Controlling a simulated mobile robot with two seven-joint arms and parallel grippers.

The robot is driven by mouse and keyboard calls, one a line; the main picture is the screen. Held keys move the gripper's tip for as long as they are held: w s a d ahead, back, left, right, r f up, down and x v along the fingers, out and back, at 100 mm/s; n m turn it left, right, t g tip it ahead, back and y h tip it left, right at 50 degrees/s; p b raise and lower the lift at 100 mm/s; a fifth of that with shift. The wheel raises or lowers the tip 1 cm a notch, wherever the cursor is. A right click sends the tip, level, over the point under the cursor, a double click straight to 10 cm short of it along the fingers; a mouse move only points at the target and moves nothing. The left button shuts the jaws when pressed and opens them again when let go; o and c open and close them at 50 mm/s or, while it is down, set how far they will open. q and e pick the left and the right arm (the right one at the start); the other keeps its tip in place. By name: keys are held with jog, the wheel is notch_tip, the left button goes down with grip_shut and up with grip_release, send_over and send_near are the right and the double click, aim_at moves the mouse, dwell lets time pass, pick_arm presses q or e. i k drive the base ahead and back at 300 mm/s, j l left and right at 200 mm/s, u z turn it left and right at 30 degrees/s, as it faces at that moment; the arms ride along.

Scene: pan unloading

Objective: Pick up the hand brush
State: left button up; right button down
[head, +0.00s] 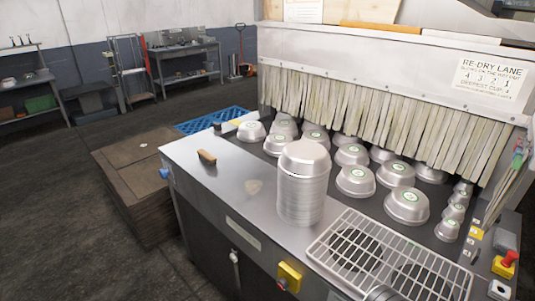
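A small brush-like object with a tan side and a dark side, apparently the hand brush (207,158), lies on the bare left part of the steel counter (225,190). It is small in the picture, so its bristles cannot be made out. Nothing touches it. Neither of my grippers is in the head view.
A tall stack of metal pans (303,190) stands right of the brush. Several upturned pans (407,205) sit behind, before a strip curtain (370,115). A wire rack (390,255) lies front right. A yellow switch box (289,276) is on the counter's front.

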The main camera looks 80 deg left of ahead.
aim_at(208, 158)
jog(key=u, duration=3.8)
jog(key=i+u, duration=0.15)
jog(key=u, duration=0.2)
jog(key=i+j+u, duration=0.1)
jog(key=u, duration=0.25)
jog(key=i, duration=3.3)
jog(key=i+j+z, duration=0.1)
jog(key=i+z, duration=0.3)
jog(key=i, duration=0.15)
jog(key=i+j+z, duration=0.25)
jog(key=i+z, duration=0.15)
jog(key=i, duration=0.15)
